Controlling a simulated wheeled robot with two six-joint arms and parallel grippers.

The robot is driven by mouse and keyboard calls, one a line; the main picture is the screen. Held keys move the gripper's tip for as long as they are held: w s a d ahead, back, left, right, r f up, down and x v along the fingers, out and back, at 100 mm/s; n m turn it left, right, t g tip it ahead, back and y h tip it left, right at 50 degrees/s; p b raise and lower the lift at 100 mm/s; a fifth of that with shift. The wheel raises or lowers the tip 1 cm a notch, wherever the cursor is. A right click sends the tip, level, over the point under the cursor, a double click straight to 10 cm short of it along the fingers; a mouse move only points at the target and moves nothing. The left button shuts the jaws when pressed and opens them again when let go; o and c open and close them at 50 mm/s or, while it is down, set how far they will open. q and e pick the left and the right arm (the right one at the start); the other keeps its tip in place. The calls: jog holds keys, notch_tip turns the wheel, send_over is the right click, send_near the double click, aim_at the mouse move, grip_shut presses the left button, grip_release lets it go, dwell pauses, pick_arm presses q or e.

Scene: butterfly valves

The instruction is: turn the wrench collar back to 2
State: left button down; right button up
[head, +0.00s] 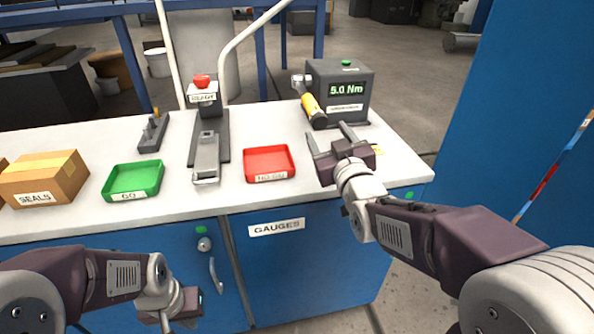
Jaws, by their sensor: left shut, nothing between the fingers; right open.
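The torque wrench (311,103) has a yellow and black handle and leans with its head on the left side of a dark tester box (350,92). The tester's display reads 5.0 Nm. The wrench's collar and its scale are too small to read. My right gripper (328,142) is open and empty, just below the lower end of the wrench handle and apart from it, as far as I can tell. My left gripper (187,313) is shut and empty, low in front of the blue cabinet.
On the white bench (225,199) are a green GO tray (134,181), a red NO GO tray (269,164), a SEALS carton (44,178), a grey clamp fixture (207,156) and a red button on a READY box (202,92). The cabinet (300,266) is labelled GAUGES.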

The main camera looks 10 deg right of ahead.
aim_at(321, 125)
jog(key=w, duration=0.3)
jog(key=w+f, duration=0.1)
jog(key=w, duration=0.2)
jog(key=w+d+f, duration=0.1)
jog(key=w, duration=0.2)
jog(key=shift+w+f+b, duration=0.2)
jog(key=shift+w+b, duration=0.15)
jog(key=shift+w, duration=0.05)
grip_shut()
